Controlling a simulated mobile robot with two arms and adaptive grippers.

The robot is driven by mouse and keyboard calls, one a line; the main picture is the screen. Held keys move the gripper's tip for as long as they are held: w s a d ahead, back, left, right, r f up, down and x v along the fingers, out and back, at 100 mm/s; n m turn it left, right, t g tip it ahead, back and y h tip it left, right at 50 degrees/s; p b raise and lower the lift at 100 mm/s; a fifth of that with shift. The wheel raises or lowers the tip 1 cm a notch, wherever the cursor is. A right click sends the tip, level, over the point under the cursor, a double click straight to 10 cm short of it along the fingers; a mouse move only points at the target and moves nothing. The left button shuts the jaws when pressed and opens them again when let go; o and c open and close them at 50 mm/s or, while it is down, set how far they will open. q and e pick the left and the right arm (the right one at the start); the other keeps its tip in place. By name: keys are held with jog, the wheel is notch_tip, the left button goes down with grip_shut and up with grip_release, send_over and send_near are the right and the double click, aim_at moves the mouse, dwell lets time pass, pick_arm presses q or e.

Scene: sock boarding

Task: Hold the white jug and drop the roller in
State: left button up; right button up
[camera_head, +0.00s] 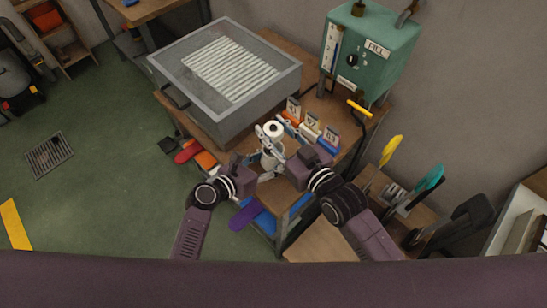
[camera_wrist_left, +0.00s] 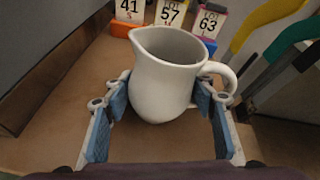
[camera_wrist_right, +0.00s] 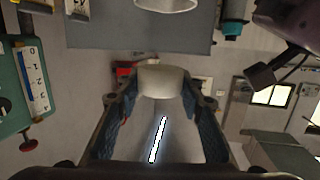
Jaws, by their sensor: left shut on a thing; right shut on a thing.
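The white jug (camera_wrist_left: 165,85) is upright between the blue-padded fingers of my left gripper (camera_wrist_left: 160,98), which is shut on it. Its spout points left and its handle right; the part of its inside that shows looks empty. In the head view the jug (camera_head: 271,158) is partly hidden by the gripper fingers. My right gripper (camera_head: 274,130) is shut on the pale roller (camera_head: 273,129), whose round end shows just above the jug in that picture. The roller (camera_wrist_right: 162,80) also shows between the fingers in the right wrist view. A white rim, seemingly the jug's (camera_wrist_right: 166,5), is at the top edge there.
A large grey tray (camera_head: 230,125) with a white ribbed panel fills the bench's left. A green boiler box (camera_head: 372,50) stands behind at right. Numbered cards (camera_wrist_left: 170,14) on coloured blocks stand behind the jug. Yellow and teal-handled tools (camera_head: 428,184) are at right.

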jog(key=shift+f, duration=1.9)
jog(key=o, duration=1.3)
send_near(273, 139)
jog(key=f, duration=0.2)
jog(key=d+f, duration=0.1)
jog(key=shift+w+d, duration=0.1)
jog(key=shift+w, duration=0.25)
pick_arm(q)
jog(key=o, duration=1.4)
pick_arm(e)
jog(key=shift+f, duration=0.1)
